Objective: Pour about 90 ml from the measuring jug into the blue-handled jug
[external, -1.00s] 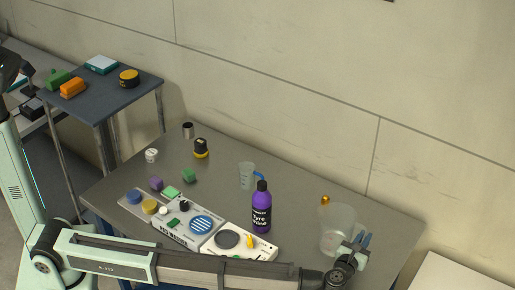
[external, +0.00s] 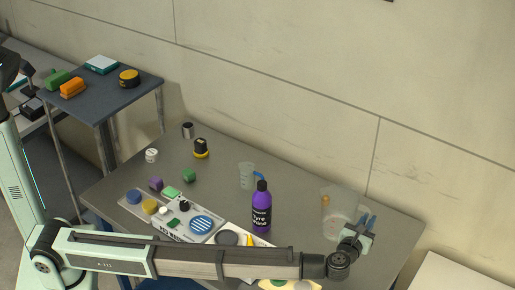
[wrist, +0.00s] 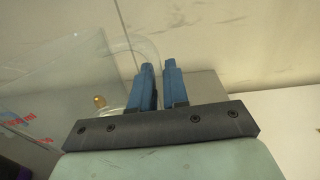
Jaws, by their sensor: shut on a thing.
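The measuring jug (external: 338,212) is large and clear, at the right end of the table in the external view. My gripper (external: 366,222) is at its right side, its blue fingers shut on the handle. In the wrist view the jug's clear wall (wrist: 60,75) with red marks fills the left, and the fingers (wrist: 158,82) close around the clear handle. The jug looks raised off the table; its liquid level cannot be read. The blue-handled jug (external: 246,176) is small and clear and stands upright mid-table, its handle pointing right, apart from my gripper.
A purple bottle (external: 261,208) stands just right of the blue-handled jug, between the two jugs. A small orange-gold item (external: 325,199) shows by the measuring jug. Boards with pads and small parts (external: 190,220) lie front left.

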